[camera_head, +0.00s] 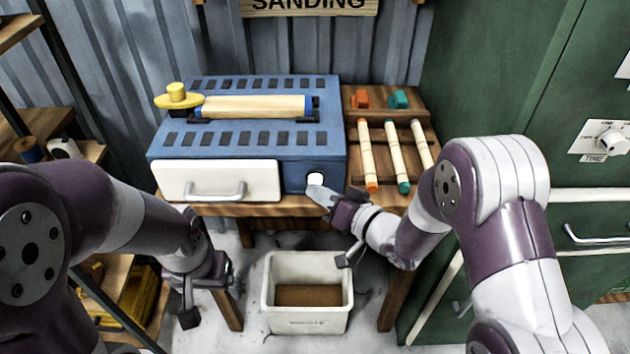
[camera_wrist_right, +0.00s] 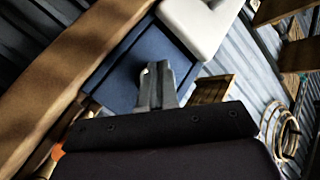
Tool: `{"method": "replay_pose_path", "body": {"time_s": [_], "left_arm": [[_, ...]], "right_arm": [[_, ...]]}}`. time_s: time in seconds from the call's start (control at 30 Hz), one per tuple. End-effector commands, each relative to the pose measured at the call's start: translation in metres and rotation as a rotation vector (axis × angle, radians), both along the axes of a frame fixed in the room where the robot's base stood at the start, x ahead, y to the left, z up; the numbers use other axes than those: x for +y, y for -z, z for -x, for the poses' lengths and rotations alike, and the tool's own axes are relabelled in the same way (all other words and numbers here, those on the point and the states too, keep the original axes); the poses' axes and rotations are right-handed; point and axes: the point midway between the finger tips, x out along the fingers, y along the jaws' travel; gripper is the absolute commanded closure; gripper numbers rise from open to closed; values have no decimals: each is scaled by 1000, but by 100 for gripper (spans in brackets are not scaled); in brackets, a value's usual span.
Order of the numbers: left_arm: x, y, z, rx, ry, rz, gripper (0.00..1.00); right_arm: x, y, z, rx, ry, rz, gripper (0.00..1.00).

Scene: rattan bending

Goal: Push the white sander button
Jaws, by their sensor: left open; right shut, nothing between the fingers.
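The blue sander (camera_head: 245,143) stands on a wooden bench, with a white drawer front and a round white button (camera_head: 315,179) at the right end of its front face. My right gripper (camera_head: 320,195) is shut and empty, its tip just below and right of the button. I cannot tell whether it touches. My left gripper (camera_head: 215,272) is open and hangs low left of the bench, away from the sander.
A light rod (camera_head: 255,106) lies on the sander top beside a yellow knob (camera_head: 177,96). A wooden rack (camera_head: 375,105) with coloured-tip sticks stands at right. A white bin (camera_head: 307,318) sits on the floor below. A green cabinet (camera_head: 480,80) borders the right side.

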Motion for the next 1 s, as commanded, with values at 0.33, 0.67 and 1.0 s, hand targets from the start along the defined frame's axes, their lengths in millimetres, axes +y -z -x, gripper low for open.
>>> {"method": "replay_pose_path", "body": {"time_s": [0.33, 0.67, 1.0], "left_arm": [[0, 0, 0, 0, 0, 0, 16], [0, -2, 0, 0, 0, 0, 16], [0, -5, 0, 0, 0, 0, 16]], "right_arm": [[0, 0, 0, 0, 0, 0, 100], [0, -1, -9, -1, 0, 0, 100], [0, -2, -3, -1, 1, -1, 100]]}}
